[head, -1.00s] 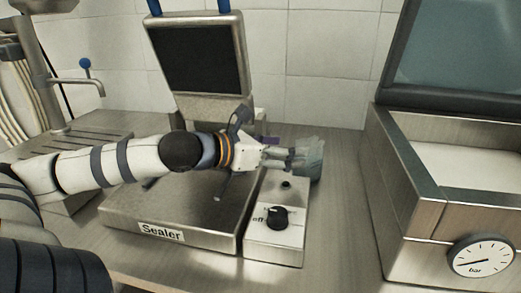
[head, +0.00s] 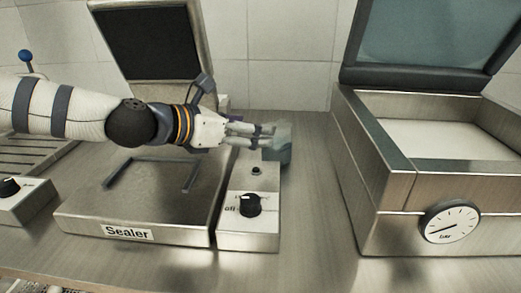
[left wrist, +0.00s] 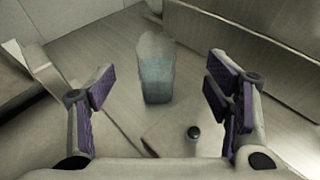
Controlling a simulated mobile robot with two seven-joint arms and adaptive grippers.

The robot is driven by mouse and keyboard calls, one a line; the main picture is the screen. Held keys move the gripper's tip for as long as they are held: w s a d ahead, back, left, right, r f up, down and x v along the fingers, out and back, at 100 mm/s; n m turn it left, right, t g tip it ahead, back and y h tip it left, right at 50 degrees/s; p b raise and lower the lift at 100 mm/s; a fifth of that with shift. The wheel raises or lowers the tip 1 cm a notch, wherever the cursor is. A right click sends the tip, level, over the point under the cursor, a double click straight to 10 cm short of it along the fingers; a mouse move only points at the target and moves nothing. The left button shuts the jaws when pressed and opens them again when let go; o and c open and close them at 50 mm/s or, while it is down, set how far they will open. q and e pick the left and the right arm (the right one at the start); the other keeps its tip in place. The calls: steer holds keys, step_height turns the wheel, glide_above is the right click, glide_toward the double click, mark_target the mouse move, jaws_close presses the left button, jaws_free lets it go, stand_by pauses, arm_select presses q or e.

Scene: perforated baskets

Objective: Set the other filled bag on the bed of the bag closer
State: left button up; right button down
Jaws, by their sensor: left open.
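A filled bag (head: 281,147), clear at the top with teal contents, is at the back right of the sealer's control box. It also shows in the left wrist view (left wrist: 157,80), ahead of and between my spread fingers, with clear gaps to both. My left gripper (head: 262,136) is open and empty, reaching across the sealer from the left with its fingertips close to the bag. The machine labelled "Sealer" has a flat steel bed (head: 140,205) with no bag visible on it; my arm hides its rear part. My right gripper is out of view.
The control box (head: 235,233) with a black knob (head: 250,205) joins the sealer's right side. A dark angled bar (head: 185,178) lies over the bed. The sealer's raised screen (head: 148,45) is behind my arm. A chamber machine with a gauge (head: 450,222) stands right; bare counter (head: 318,215) separates them.

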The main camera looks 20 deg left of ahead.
mark_target(277, 137)
arm_select(q)
steer(key=x, duration=0.3)
steer(key=b+x, duration=0.1)
steer(key=x, duration=0.2)
steer(key=b+x, duration=0.1)
steer(key=x, duration=0.2)
steer(key=shift+w+a+f, duration=0.15)
steer(key=shift+w+f, duration=0.1)
steer(key=shift+f, duration=0.25)
steer(key=shift+w, duration=0.2)
steer(key=shift+s+r, duration=0.1)
steer(key=shift+r, duration=0.15)
jaws_close()
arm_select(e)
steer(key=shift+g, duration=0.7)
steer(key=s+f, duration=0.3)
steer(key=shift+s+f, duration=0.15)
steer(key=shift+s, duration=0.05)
